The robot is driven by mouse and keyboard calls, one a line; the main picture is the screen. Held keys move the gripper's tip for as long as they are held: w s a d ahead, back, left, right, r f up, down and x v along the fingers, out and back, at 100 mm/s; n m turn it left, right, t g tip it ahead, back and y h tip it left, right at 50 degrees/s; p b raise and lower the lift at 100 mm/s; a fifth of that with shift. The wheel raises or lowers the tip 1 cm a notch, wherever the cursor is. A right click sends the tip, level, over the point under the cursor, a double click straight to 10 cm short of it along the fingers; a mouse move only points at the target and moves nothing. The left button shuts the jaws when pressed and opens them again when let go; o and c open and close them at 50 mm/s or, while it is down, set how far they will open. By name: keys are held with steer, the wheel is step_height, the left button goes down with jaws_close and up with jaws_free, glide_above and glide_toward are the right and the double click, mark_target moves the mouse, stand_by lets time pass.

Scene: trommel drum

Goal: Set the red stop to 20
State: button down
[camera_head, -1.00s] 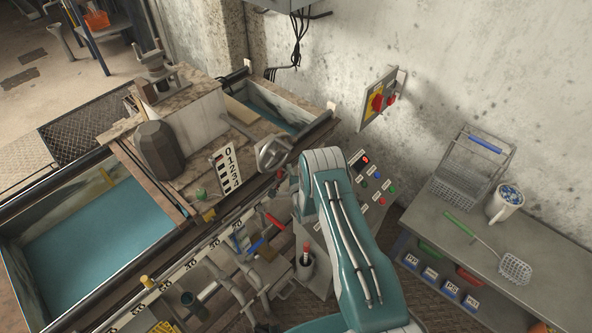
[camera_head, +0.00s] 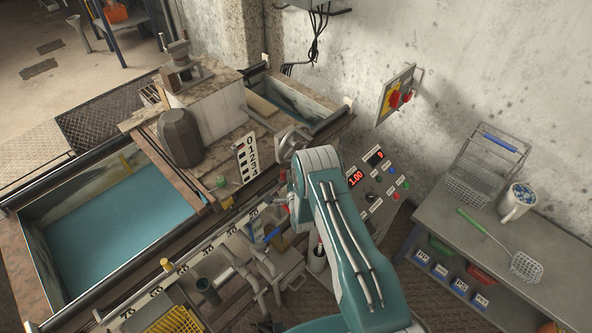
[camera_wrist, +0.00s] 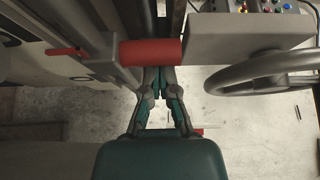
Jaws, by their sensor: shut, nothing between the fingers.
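A red cylinder (camera_wrist: 150,52) lies across the upper middle of the wrist view, with a thin red rod (camera_wrist: 68,52) to its left. My gripper (camera_wrist: 157,72) has its fingertips together just below the cylinder in that picture; whether they touch it I cannot tell. In the head view, a small red part (camera_head: 284,208) shows at the rail beside my arm, which hides much of that area. A numbered scale (camera_head: 208,247) runs along the rail. I cannot read which number the red part stands at.
A handwheel (camera_wrist: 262,72) is close on the right in the wrist view. A blue handle (camera_head: 272,235) and a yellow knob (camera_head: 165,263) are along the rail. The control panel (camera_head: 378,180) and a grey bench (camera_head: 460,225) stand to the right.

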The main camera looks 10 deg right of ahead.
steer(key=s+a, duration=0.7)
steer(key=a, duration=0.4)
steer(key=shift+d+r, duration=0.1)
